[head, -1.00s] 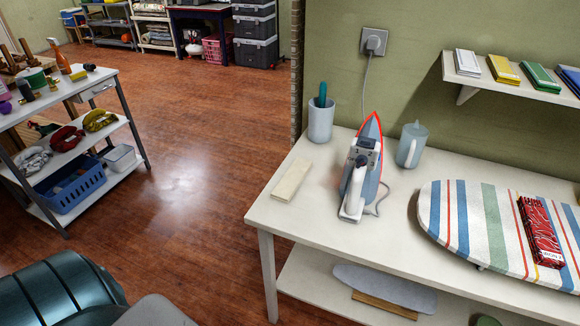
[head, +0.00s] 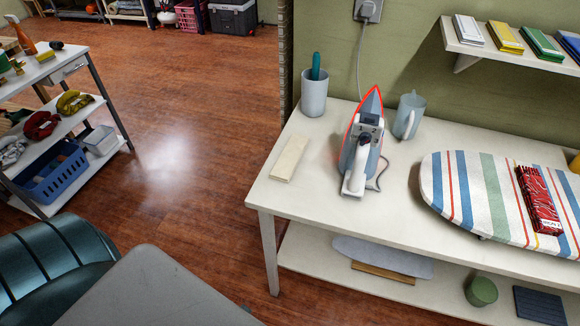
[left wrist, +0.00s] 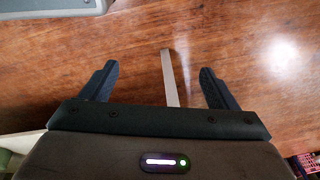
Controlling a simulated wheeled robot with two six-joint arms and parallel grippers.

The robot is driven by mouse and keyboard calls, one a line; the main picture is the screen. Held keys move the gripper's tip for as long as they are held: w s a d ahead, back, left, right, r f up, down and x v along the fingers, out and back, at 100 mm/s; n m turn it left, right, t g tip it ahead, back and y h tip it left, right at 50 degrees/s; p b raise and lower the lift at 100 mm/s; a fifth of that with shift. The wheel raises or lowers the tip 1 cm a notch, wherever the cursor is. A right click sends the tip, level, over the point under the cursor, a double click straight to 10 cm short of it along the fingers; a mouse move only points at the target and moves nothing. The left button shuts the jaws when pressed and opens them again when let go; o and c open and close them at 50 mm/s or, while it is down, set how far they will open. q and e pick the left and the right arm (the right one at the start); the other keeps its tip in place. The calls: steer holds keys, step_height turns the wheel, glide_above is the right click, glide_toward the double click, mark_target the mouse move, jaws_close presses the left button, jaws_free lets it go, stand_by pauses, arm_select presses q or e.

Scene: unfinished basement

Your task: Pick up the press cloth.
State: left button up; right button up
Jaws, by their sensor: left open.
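A red patterned folded cloth (head: 538,199), which looks like the press cloth, lies on the striped ironing board (head: 462,190) at the right of the head view. A pale label shows at its near end. The board lies on the white table (head: 330,215). My left gripper (left wrist: 157,70) is open in the left wrist view, with bare wooden floor and a thin pale strip behind its fingers. Nothing is between the fingers. The cloth is not recognisable in that view. Neither gripper shows in the head view.
An iron (head: 363,145) with a red-edged soleplate stands on the table. A beige block (head: 290,158), a cup (head: 314,95) and a jug (head: 409,116) are near it. Folded cloths (head: 505,38) lie on the wall shelf.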

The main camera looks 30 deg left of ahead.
arm_select(q)
steer(key=w+d+r+t+p, duration=0.1)
steer(key=w+r, duration=0.3)
steer(key=r, duration=1.2)
steer(key=w+r+t+p, duration=0.1)
steer(key=w+r+t, duration=0.15)
steer(key=r, duration=1.45)
steer(key=n+t+y, duration=0.2)
steer(key=n+t, duration=0.1)
steer(key=t, duration=0.5)
glide_toward(284, 166)
steer(key=shift+p+x, duration=0.5)
steer(key=shift+x, duration=0.6)
steer(key=p+x, duration=0.1)
steer(key=x, duration=0.3)
steer(key=shift+w, duration=0.25)
steer(key=shift+w+a+f+p, duration=0.1)
steer(key=shift+w+f+p, duration=0.1)
steer(key=shift+w+p, duration=0.1)
steer(key=shift+w+f+g, duration=0.1)
steer(key=shift+w+g, duration=0.05)
steer(key=shift+g, duration=0.1)
steer(key=shift+c, duration=1.1)
steer(key=c, duration=0.7)
steer(key=shift+c, duration=0.7)
